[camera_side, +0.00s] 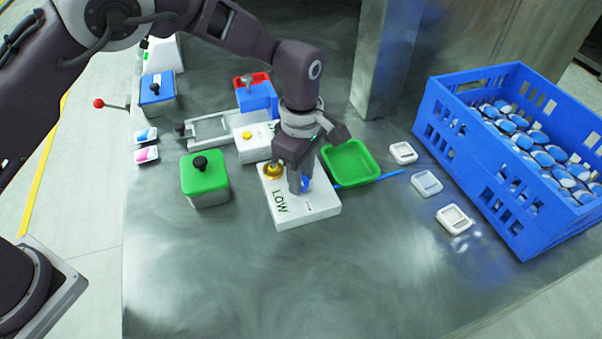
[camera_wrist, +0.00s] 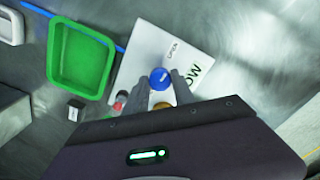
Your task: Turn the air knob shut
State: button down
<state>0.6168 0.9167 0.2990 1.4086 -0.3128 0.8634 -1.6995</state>
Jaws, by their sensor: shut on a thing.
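The white control box (camera_side: 303,208) lies on the bench, with large "LOW" lettering on top. Its blue knob, which I take to be the air knob, shows in the wrist view (camera_wrist: 160,77), near a small label (camera_wrist: 173,48) that seems to read "OPEN". My gripper (camera_side: 298,186) points down over the box, with its fingers (camera_wrist: 158,88) on either side of the blue knob and shut on it. A brass-coloured part (camera_side: 272,170) is beside my gripper. The knob is partly hidden in the side view, and its exact angle is unclear.
A green tray (camera_side: 375,165) is close behind the box, with a blue strip beside it. Small white dishes (camera_side: 427,183) and a blue crate (camera_side: 460,150) of packets are to the right. A green-topped canister (camera_side: 205,180) stands left. The front bench is clear.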

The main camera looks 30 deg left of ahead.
jog(key=m, duration=1.3)
jog(key=shift+r+m, duration=0.1)
jog(key=shift+m, duration=0.2)
jog(key=m, duration=1.2)
jog(key=shift+m, duration=0.3)
jog(key=m, duration=0.4)
jog(key=shift+m, duration=1.9)
